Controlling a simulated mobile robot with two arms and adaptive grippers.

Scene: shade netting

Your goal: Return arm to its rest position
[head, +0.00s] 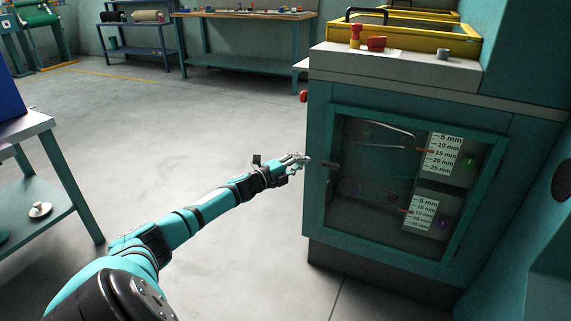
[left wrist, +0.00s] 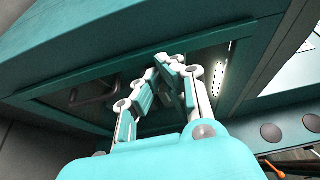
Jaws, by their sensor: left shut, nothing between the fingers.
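My left arm (head: 205,212) reaches out from the lower left of the head view toward a teal cabinet. My left gripper (head: 300,160) is shut and empty, beside the left edge of the cabinet's windowed door (head: 322,200). In the left wrist view the fingers of the left gripper (left wrist: 165,72) are drawn together in front of the door's window (left wrist: 85,92). I cannot tell whether the fingertips touch the door. The door looks closed. My right gripper is in neither view.
On the cabinet top (head: 400,72) stand a yellow tray (head: 425,40) and red parts (head: 376,43). A grey-topped table (head: 25,125) is at the left. Workbenches (head: 245,62) line the back. The floor (head: 225,130) between is clear.

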